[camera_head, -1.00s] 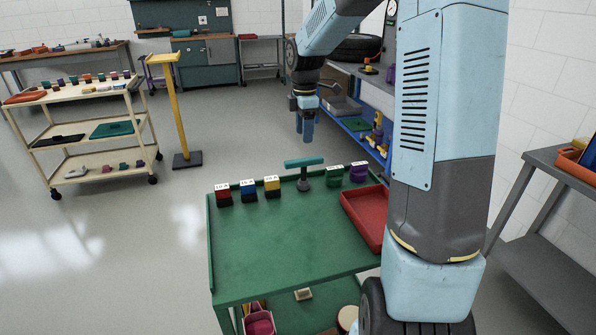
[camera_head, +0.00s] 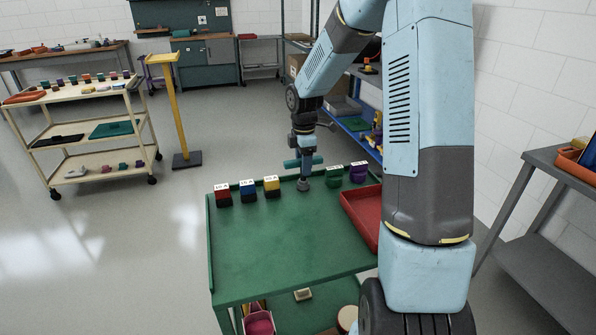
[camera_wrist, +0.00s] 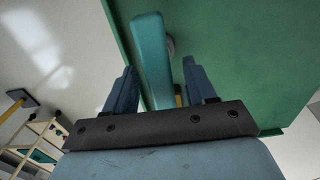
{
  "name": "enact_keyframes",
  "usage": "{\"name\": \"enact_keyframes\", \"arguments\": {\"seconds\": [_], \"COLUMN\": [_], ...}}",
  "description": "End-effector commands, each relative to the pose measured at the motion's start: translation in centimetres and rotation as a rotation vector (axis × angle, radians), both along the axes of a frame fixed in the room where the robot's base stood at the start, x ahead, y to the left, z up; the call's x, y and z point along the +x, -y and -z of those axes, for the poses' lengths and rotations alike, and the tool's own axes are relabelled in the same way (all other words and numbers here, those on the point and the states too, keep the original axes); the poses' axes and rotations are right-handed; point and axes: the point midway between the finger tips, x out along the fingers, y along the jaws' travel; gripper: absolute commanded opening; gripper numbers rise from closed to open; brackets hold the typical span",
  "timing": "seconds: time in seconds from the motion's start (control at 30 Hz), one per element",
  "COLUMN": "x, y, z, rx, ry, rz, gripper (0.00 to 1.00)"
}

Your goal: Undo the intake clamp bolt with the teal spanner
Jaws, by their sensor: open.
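My gripper (camera_head: 305,168) points down over the bar. In the wrist view my gripper (camera_wrist: 160,66) is open, with one blue finger on each side of the teal bar (camera_wrist: 151,50). The fingers appear apart from the bar, and the bar runs between them. In the head view the fingers partly hide the bar's middle. I cannot make out the intake clamp bolt.
Red, blue and yellow labelled blocks (camera_head: 248,189) stand left of the spanner. Green (camera_head: 334,175) and purple (camera_head: 359,171) blocks stand close on its right. A red tray (camera_head: 362,215) lies on the table's right side. The table's middle (camera_head: 285,235) is clear.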

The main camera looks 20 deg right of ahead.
Motion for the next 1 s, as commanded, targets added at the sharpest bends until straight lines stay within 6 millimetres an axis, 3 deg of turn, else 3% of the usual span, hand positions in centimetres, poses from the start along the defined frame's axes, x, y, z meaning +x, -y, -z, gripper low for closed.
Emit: {"name": "enact_keyframes", "arguments": {"seconds": [0.13, 0.37, 0.9, 1.0], "x": [-0.05, -0.02, -0.01, -0.01], "y": [0.0, -0.01, -0.04, -0.04], "z": [1.54, 1.62, 1.59, 1.58], "rx": [0.0, 0.0, 0.0, 0.0], "ry": [-0.002, 0.0, 0.001, 0.001], "rz": [-0.001, 0.0, -0.001, -0.001], "gripper": [0.55, 0.54, 0.03, 0.0]}}
